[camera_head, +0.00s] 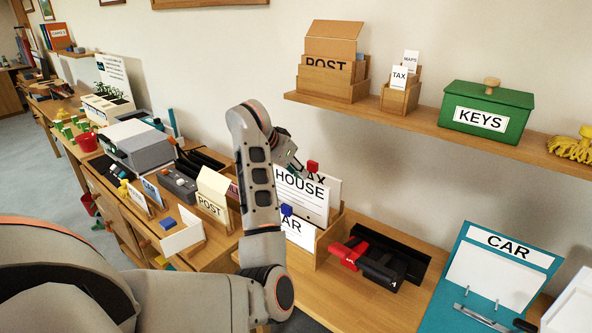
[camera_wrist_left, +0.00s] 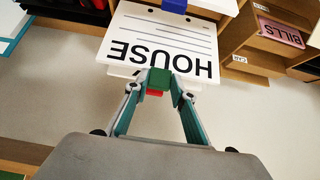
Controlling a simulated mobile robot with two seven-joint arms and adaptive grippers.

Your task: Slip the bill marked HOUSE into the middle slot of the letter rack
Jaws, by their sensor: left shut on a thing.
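The white HOUSE bill (camera_head: 301,198) is upright between the CAR bill (camera_head: 298,232) in front and the TAX bill (camera_head: 334,190) behind, at the wooden letter rack (camera_head: 325,241). Its lower edge is hidden behind the CAR bill, so I cannot tell how deep it sits. My left gripper (camera_head: 293,168) is shut on the green tab (camera_wrist_left: 158,82) at the HOUSE bill's top edge. The bill also shows upside down in the left wrist view (camera_wrist_left: 165,42). The CAR bill has a blue tab (camera_head: 286,210), the TAX bill a red tab (camera_head: 313,167). My right gripper is not in view.
A black and red tool (camera_head: 382,264) lies right of the rack, and a teal CAR clipboard (camera_head: 491,277) stands farther right. A POST holder (camera_head: 213,202) is to the left. A wall shelf (camera_head: 420,119) holds a POST box, a TAX holder and a green KEYS box (camera_head: 487,113).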

